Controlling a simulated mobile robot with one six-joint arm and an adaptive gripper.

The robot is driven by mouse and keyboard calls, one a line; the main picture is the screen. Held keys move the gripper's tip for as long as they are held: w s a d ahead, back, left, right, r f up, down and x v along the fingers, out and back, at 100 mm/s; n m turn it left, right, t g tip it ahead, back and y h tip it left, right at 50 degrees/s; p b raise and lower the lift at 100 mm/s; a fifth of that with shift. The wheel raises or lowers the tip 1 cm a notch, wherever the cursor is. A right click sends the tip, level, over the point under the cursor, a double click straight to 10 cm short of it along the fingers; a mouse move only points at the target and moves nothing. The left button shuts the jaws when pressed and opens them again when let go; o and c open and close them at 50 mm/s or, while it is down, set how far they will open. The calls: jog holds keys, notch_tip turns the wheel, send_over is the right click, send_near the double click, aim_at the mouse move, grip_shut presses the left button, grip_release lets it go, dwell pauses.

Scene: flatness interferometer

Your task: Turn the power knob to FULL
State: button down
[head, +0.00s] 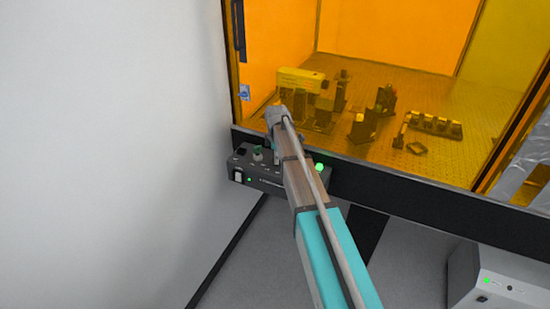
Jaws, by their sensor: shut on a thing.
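The black control box (262,179) is fixed below the front edge of the amber-windowed enclosure, at the left of the head view. My gripper (271,143) is at the top of this box, largely hidden behind my own wrist. It is shut on what appears to be the power knob. The knob itself, its pointer and the FULL mark cannot be made out.
A white rocker switch (238,177) and a lit green lamp (319,167) are on the box. The white wall (110,150) is close on the left. Optics stand on the perforated plate (430,98) behind the amber window. A grey unit (500,280) stands at lower right.

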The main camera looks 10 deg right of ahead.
jog(key=shift+c, duration=1.7)
grip_release()
jog(key=shift+w+d, duration=0.15)
jog(key=shift+s, duration=0.2)
